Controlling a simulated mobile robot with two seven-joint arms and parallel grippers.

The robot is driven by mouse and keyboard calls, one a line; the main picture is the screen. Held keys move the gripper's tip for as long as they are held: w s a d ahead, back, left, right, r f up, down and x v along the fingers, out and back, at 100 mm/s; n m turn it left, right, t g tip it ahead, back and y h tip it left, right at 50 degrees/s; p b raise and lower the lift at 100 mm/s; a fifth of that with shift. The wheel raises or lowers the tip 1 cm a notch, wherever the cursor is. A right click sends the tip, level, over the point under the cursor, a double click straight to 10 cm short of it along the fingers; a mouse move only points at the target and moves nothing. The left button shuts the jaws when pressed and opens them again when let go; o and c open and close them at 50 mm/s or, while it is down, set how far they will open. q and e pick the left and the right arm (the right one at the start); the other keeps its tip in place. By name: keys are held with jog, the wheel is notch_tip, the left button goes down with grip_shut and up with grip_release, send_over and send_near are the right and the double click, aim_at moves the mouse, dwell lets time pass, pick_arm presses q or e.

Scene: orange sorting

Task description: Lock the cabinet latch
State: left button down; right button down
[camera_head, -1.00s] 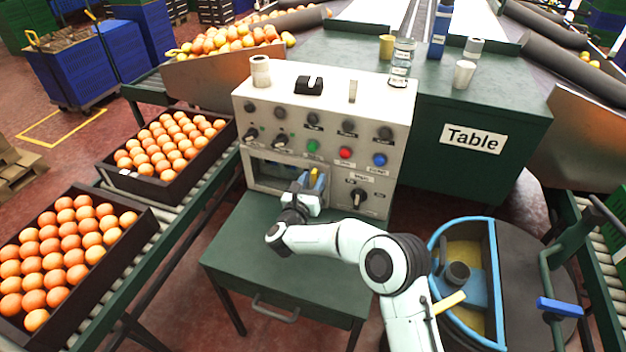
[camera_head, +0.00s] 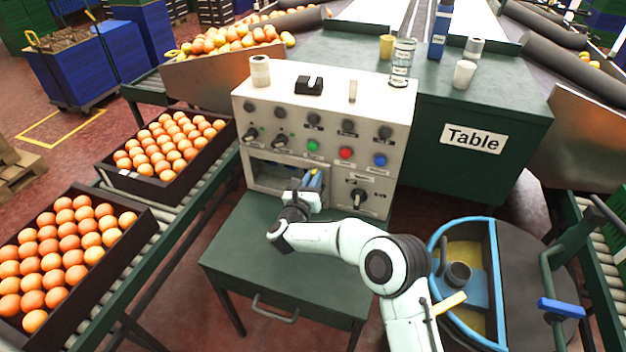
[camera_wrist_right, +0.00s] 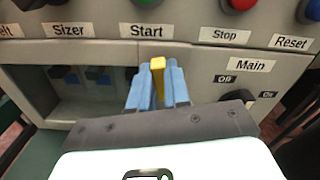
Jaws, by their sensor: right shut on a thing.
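The cabinet (camera_head: 325,130) is a light grey control box with knobs, coloured buttons and an open-looking lower recess. A small yellow piece, seemingly the latch (camera_wrist_right: 157,64), stands at the right side of this recess, below the Start label in the right wrist view. My right gripper (camera_head: 315,178) is at the front of the cabinet. Its blue fingers (camera_wrist_right: 157,88) are shut on the yellow piece, one on each side. The fingers hide most of it in the head view. My left gripper is not in view.
A Main switch (camera_head: 358,197) sits just right of the gripper. A green desk surface (camera_head: 265,255) lies below the cabinet. Crates of oranges (camera_head: 165,175) line the conveyor on the left. A round blue-rimmed bin (camera_head: 437,240) stands at the right.

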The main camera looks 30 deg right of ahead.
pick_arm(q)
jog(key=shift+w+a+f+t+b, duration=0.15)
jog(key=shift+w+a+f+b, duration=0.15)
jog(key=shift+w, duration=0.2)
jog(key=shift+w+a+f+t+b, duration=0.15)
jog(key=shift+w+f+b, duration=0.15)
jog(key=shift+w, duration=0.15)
pick_arm(e)
jog(key=n, duration=1)
jog(key=f+n, duration=0.1)
jog(key=n, duration=0.4)
jog(key=shift+w+a, duration=0.25)
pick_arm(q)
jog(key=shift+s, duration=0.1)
pick_arm(e)
jog(key=shift+n, duration=0.3)
jog(key=c, duration=1.1)
grip_release()
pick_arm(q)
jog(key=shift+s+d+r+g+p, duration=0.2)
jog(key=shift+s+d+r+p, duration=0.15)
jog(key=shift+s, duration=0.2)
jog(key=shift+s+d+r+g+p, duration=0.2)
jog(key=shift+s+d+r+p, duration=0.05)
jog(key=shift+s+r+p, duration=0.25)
pick_arm(e)
jog(key=v, duration=1.3)
jog(key=shift+s+a, duration=0.1)
jog(key=shift+s, duration=0.05)
jog(key=shift+r, duration=0.1)
